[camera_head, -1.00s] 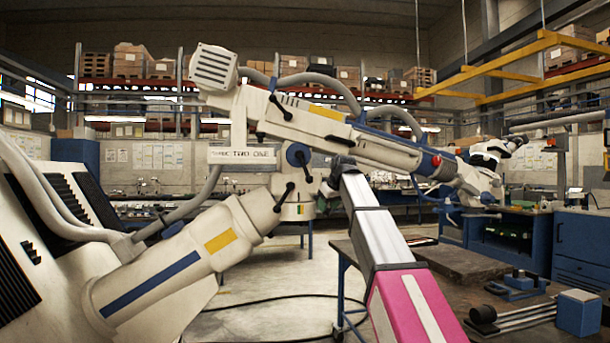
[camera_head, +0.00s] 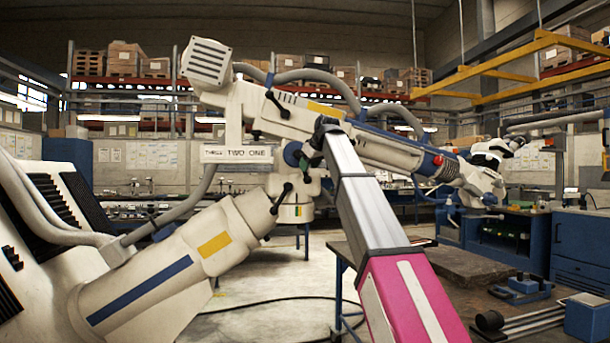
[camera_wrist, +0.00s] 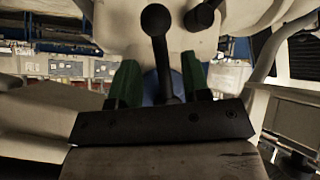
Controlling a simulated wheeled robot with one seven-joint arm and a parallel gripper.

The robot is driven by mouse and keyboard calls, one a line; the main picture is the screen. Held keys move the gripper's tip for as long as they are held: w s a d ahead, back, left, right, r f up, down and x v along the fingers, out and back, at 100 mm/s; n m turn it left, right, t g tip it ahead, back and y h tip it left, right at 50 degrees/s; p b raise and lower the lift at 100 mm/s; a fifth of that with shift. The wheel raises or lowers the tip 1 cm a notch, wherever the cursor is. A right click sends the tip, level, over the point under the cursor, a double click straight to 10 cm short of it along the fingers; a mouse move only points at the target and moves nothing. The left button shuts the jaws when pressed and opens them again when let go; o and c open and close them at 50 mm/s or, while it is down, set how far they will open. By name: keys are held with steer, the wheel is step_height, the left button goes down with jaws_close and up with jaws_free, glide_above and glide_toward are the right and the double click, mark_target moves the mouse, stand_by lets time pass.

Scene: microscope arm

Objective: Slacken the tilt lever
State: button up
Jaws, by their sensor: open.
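The microscope arm (camera_head: 345,130) is a large cream stand with a blue joint hub (camera_head: 293,153). A black ball-ended lever (camera_wrist: 157,45) sits at the blue hub and stands upright between my gripper's fingers in the wrist view. I take it for the tilt lever, though no label shows. My gripper (camera_wrist: 160,67) has two green fingers, open on either side of the lever's stem with gaps visible.
A second black lever (camera_wrist: 202,14) hangs close to the right finger. Other black levers sit on the upper beam (camera_head: 276,104) and lower joint (camera_head: 281,198). A thick cream column (camera_head: 165,270) stands left. A dark workbench (camera_head: 470,270) is at the right.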

mark_target(305, 176)
steer(key=shift+x, duration=2.45)
jaws_close()
